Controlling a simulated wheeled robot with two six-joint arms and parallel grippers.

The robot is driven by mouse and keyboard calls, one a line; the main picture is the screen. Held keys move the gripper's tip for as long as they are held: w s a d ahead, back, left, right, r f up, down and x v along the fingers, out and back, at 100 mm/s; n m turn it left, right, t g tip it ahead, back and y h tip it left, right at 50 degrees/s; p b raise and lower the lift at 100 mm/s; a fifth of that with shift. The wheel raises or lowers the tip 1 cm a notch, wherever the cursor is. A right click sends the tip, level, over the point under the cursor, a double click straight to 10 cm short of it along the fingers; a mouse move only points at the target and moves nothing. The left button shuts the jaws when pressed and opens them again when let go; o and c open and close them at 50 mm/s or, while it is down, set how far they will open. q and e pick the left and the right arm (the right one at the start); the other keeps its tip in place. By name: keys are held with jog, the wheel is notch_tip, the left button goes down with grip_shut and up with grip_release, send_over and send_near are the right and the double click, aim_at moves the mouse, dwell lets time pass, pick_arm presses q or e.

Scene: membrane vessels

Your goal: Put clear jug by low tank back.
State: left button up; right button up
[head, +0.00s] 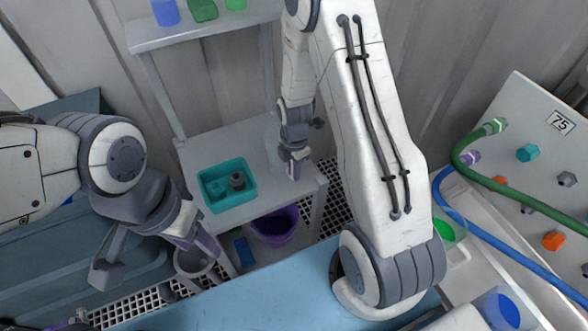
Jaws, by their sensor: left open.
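My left gripper (157,266) is open, with its fingers spread above the dark blue tank (75,240) and the floor gap beside it. A greyish, see-through-looking vessel (193,264) stands just below its right finger, partly hidden by it; I cannot tell if they touch. My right gripper (294,172) hangs at the right part of the grey stand. A pale, faintly see-through shape (273,150) shows just left of it, and I cannot tell whether the gripper holds it. I cannot tell which of these two is the clear jug.
A teal tray (226,205) with small parts sits on the grey stand (225,145). A purple bucket (275,230) is below. Blue and green vessels (203,10) stand on the upper shelf. A panel (540,150) with green and blue hoses is at right.

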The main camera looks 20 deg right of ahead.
jog(key=o, duration=0.3)
notch_tip(320, 180, up, 12)
jog(key=shift+b, duration=0.4)
jog(key=s+a+r+m, duration=0.3)
jog(key=s+a+m, duration=0.1)
jog(key=s, duration=0.3)
jog(key=s+a+r+m, duration=0.3)
jog(key=s+a+m, duration=0.1)
jog(key=s+a, duration=0.2)
jog(key=s+a+r+m+y, duration=0.1)
jog(key=s+a+r+m, duration=0.2)
jog(key=s+a+m, duration=0.2)
jog(key=shift+s+a+r, duration=0.1)
jog(key=shift+s+a, duration=0.2)
jog(key=shift+s, duration=0.55)
jog(key=shift+s+a+r, duration=0.1)
jog(key=shift+s+a, duration=0.15)
jog(key=shift+s, duration=0.6)
